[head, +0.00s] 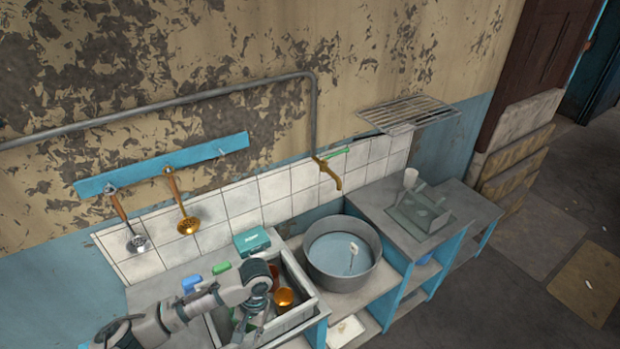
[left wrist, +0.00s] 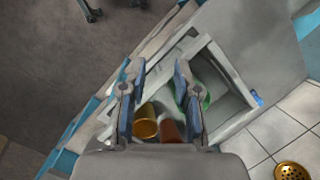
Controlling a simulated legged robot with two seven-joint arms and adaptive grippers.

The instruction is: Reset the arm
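My left arm comes in from the lower left of the head view, and its gripper (head: 247,330) hangs over a grey open-topped box (head: 318,303) set in the counter. In the left wrist view the gripper's two fingers (left wrist: 160,66) are spread apart with nothing between their tips. The same box (left wrist: 232,62) lies below them. A golden cup (left wrist: 145,124) and a brown-orange cup (left wrist: 172,130) show low between the fingers. An orange cup (head: 284,297) shows in the box in the head view, partly hidden by my arm. My right gripper is not in view.
A round metal basin (head: 343,275) with a small white thing in it stands right of the box, under a brass tap (head: 329,175). A teal box (head: 252,241) sits behind. Two ladles hang from a blue rail (head: 163,165).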

